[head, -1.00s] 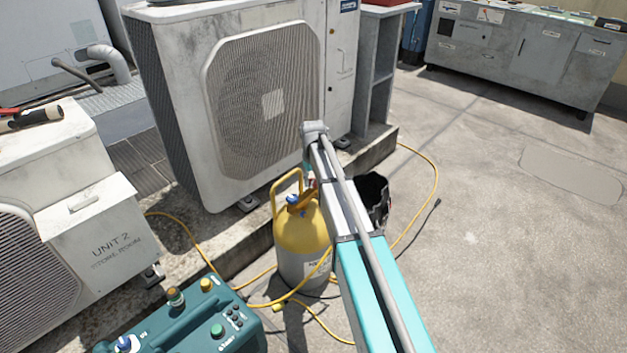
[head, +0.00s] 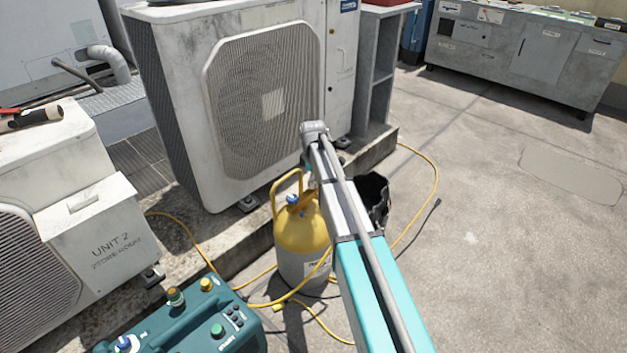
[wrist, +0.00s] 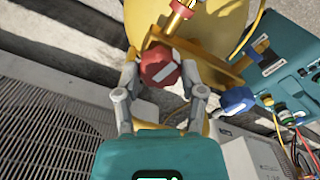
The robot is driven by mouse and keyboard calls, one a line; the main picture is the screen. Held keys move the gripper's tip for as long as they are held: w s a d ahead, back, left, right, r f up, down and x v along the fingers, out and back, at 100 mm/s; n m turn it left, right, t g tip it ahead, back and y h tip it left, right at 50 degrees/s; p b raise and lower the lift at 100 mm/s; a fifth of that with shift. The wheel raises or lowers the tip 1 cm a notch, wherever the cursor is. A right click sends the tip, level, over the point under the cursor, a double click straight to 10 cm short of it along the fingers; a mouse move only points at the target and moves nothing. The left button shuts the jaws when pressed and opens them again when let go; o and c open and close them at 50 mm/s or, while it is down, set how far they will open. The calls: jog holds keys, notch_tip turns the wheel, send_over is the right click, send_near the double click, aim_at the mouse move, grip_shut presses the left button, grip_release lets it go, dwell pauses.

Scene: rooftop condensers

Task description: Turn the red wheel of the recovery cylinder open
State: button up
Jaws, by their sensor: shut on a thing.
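The recovery cylinder (head: 302,232), yellow on top and pale grey below, stands upright beside the concrete plinth in the head view. Its yellow top also shows in the wrist view (wrist: 228,14). The red wheel (wrist: 160,66), with a white bar mark on its face, sits between the two fingers of my gripper (wrist: 161,74), which is shut on it. A blue wheel (wrist: 236,100) is to the right of the gripper, apart from it; it also shows in the head view (head: 292,199). In the head view my arm hides the red wheel and the fingers.
A teal machine (head: 190,325) with coloured knobs stands at the front left. Yellow hoses (head: 425,160) loop around the cylinder on the ground. A black bucket (head: 374,197) is right behind my arm. A large condenser (head: 170,110) stands behind.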

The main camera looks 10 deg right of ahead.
jog(key=shift+w+n, duration=0.15)
jog(key=shift+n, duration=0.55)
jog(key=o, duration=1.1)
jog(key=shift+o, duration=0.2)
jog(key=shift+m, duration=0.3)
